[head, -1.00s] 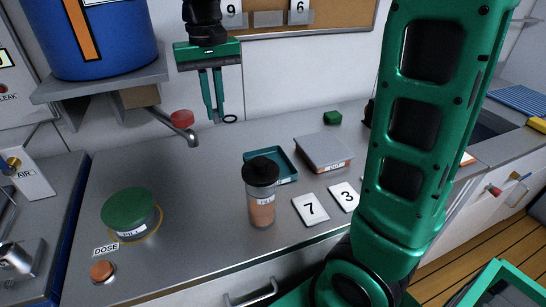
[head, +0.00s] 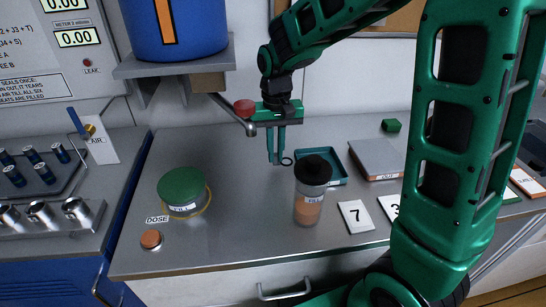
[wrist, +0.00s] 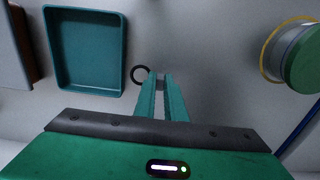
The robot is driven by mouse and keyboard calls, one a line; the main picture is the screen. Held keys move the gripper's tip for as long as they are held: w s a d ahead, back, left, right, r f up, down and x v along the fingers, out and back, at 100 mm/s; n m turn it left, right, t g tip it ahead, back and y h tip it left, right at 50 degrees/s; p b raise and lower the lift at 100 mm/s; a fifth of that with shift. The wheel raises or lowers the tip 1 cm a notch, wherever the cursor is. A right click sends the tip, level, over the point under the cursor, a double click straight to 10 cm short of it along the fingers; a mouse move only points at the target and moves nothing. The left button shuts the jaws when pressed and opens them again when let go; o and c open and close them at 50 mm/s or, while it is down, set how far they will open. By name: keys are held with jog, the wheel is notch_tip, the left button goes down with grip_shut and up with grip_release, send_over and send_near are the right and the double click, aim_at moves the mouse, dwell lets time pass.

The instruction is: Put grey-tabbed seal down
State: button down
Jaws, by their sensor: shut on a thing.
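My gripper (head: 276,160) points down above the counter, behind and left of the black-lidded clear cup. It is shut on a small black ring, the seal (head: 287,161), which sticks out to the right of the fingertips. In the wrist view the ring (wrist: 140,75) sits at the left side of the fingertips (wrist: 160,76). Its tab is hidden between the fingers, so I cannot make out the tab's colour. A teal tray (head: 340,182) lies just right of the ring. It looks empty in the wrist view (wrist: 85,50).
The black-lidded cup (head: 309,205) stands in front of the tray. A spout with a red knob (head: 244,107) is close left of my gripper. A grey-topped box (head: 377,157) is at right.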

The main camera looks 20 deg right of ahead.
jog(key=shift+f, duration=1)
jog(key=c, duration=1.8)
grip_release()
